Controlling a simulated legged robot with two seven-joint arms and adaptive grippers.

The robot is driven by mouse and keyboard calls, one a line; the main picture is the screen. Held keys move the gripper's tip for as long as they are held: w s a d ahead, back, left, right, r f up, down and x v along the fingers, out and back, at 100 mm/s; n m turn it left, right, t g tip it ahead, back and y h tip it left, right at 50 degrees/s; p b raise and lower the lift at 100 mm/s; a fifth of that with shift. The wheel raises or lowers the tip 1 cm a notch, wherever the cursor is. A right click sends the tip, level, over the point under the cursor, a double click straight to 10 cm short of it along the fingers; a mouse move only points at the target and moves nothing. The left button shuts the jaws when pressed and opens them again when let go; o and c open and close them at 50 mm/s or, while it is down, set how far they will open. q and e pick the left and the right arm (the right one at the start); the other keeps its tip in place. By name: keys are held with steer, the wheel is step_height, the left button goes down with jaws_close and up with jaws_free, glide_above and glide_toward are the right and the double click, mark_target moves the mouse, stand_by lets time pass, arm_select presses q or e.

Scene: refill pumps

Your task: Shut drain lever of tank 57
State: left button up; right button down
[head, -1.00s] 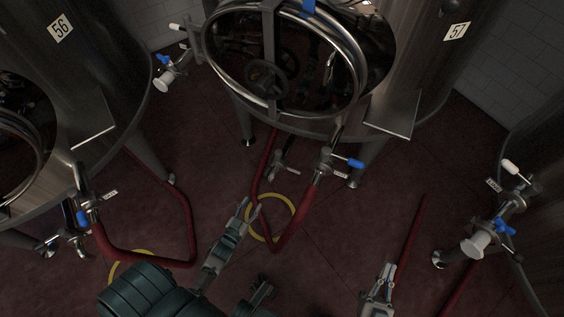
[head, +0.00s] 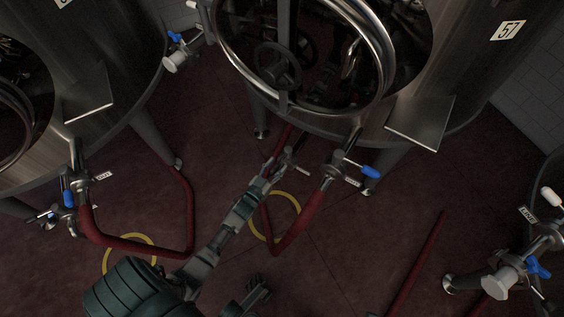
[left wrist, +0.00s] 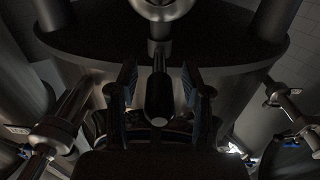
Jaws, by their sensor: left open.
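Tank 57 (head: 470,70) stands at the upper right, marked by its number plate (head: 508,30). Under it, a small valve (head: 290,160) shows in the head view, partly covered by my left gripper (head: 271,167). In the left wrist view, a dark lever grip (left wrist: 159,95) with a pale end lies between the two fingers of my left gripper (left wrist: 158,88). The fingers are open, with gaps on both sides of the grip. The picture does not show whether this is the drain lever.
A valve with a blue handle (head: 370,172) sits right of my left gripper, joined to a red hose (head: 300,225). A yellow ring (head: 286,198) lies on the floor. Another tank (head: 90,50) stands at left. A sloped metal plate (head: 421,121) juts from tank 57.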

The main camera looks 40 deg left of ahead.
arm_select(q)
steer(key=shift+w+a, duration=0.1)
steer(key=shift+w, duration=0.85)
jaws_close()
steer(key=shift+s+a+h, duration=0.1)
steer(key=shift+a+h, duration=0.05)
steer(key=shift+h, duration=0.15)
